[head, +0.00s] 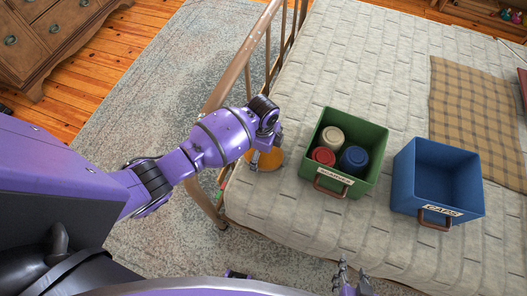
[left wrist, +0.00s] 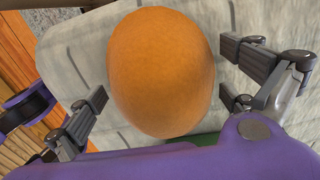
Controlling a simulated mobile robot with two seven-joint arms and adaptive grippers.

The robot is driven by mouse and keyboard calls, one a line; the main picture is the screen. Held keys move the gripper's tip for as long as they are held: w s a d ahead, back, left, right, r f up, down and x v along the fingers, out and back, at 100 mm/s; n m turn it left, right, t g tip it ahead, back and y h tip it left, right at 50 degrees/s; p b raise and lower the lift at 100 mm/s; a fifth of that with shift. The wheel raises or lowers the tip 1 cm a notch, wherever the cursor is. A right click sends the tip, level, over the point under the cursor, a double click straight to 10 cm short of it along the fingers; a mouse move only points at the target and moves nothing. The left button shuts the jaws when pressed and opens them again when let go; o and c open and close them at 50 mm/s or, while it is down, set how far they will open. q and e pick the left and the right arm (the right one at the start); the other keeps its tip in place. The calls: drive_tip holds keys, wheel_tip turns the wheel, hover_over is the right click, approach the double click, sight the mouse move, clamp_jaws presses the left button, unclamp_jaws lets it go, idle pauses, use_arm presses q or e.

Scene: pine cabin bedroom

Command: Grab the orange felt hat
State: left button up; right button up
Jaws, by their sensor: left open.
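The orange felt hat (head: 270,160) lies on the bed near its left edge, left of the green box, partly hidden by my left arm in the head view. In the left wrist view the hat (left wrist: 163,75) is a smooth orange dome between the fingers of my left gripper (left wrist: 165,85). The fingers stand apart on either side of it, with visible gaps. In the head view my left gripper (head: 265,150) is over the hat, mostly hidden by its own wrist. My right gripper (head: 353,278) is at the bottom edge, fingers apart and empty.
A green box (head: 374,178) with a label holds cream, red and blue rounded items. A blue box (head: 465,183) labelled CAPS is empty to its right. A wooden bed rail (head: 235,72) runs close beside my left arm. A plaid cloth (head: 475,110) lies at the right.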

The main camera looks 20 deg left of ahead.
use_arm(q)
drive_tip(key=shift+c, duration=0.5)
drive_tip(key=shift+r, duration=0.1)
drive_tip(key=c, duration=1)
